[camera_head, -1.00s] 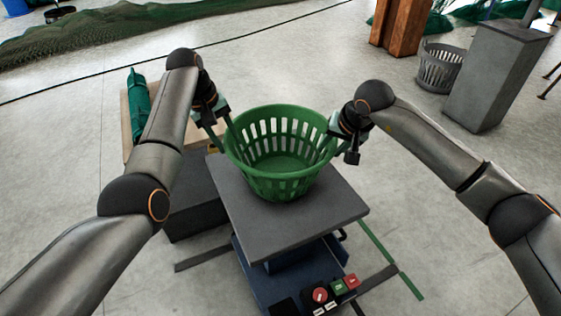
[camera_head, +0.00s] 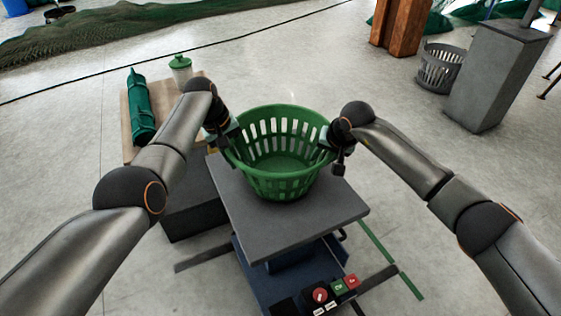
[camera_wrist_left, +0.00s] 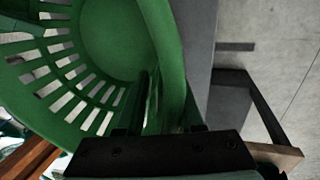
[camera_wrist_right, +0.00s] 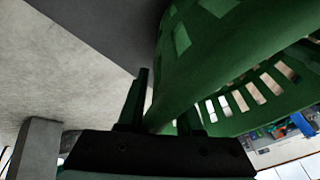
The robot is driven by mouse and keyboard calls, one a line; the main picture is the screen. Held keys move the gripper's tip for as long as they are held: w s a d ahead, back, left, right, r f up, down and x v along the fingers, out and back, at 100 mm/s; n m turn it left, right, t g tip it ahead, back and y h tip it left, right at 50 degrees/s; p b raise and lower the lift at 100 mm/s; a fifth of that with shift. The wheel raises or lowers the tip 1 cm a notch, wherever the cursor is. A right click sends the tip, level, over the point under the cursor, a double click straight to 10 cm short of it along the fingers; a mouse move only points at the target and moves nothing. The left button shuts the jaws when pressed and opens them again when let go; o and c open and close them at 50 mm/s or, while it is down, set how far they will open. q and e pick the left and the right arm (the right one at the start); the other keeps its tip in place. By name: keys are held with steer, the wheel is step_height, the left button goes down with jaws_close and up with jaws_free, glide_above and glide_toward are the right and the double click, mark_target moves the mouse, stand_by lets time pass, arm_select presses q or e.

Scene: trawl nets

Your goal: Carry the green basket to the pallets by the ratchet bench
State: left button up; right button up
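The green basket (camera_head: 278,186) stands upright on the grey top of a lift cart (camera_head: 290,228). My left gripper (camera_head: 228,146) is at the basket's left rim, and my right gripper (camera_head: 332,146) is at its right rim. In the left wrist view, the fingers (camera_wrist_left: 168,115) sit either side of the basket's rim (camera_wrist_left: 165,45). In the right wrist view, the fingers (camera_wrist_right: 165,112) also straddle the rim (camera_wrist_right: 185,90), with a narrow gap beside it. Both look open; the rim partly hides the fingers. The pallets and ratchet bench cannot be made out.
A wooden board (camera_head: 128,112) at left carries a green rolled bundle (camera_head: 140,105) and a green-lidded jar (camera_head: 180,68). A grey basket (camera_head: 438,66), a grey pedestal (camera_head: 492,80) and a brown post (camera_head: 400,22) stand at back right. Netting (camera_head: 90,32) lies behind; open floor lies between.

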arm_select(q)
jaws_close()
arm_select(e)
jaws_close()
steer(key=shift+r, duration=0.1)
stand_by(0.8)
